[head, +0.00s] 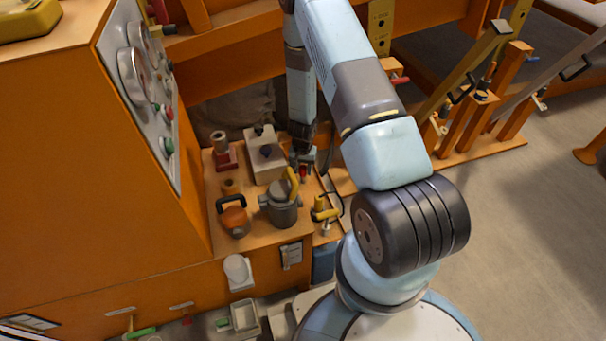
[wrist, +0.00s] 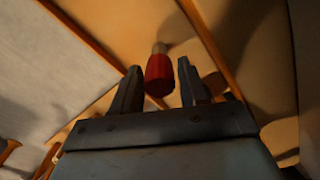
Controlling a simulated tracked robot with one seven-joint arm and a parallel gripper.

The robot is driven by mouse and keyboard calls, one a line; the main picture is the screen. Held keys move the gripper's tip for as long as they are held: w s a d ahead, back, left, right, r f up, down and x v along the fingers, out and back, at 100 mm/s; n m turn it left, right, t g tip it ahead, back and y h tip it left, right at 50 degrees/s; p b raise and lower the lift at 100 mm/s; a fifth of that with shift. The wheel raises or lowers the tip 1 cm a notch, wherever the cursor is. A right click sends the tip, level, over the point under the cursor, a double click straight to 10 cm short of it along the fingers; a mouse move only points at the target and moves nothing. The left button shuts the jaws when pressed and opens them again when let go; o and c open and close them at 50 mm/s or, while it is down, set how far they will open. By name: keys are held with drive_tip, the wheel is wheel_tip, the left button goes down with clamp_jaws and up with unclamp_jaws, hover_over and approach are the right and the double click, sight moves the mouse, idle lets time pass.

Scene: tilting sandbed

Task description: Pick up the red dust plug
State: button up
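The red dust plug (wrist: 159,74) shows in the wrist view as a red cylinder with a paler, metallic-looking tip. It lies between the two fingers of my gripper (wrist: 158,85), with a visible gap on each side. My gripper is open around it, and neither finger appears to touch it. In the head view my gripper (head: 302,160) is low over the back right of the orange bench, and a small red piece (head: 303,171) shows at its fingers. What the plug rests on is not clear.
A grey can with a yellow handle (head: 283,203) stands just in front of my gripper. A grey block (head: 264,156) is close on its left. A red-based cylinder (head: 223,150), an orange kettle-like item (head: 233,216) and a yellow fitting (head: 323,212) share the bench.

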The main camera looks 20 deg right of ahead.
drive_tip(key=c, duration=0.7)
drive_tip(key=shift+c, duration=0.2)
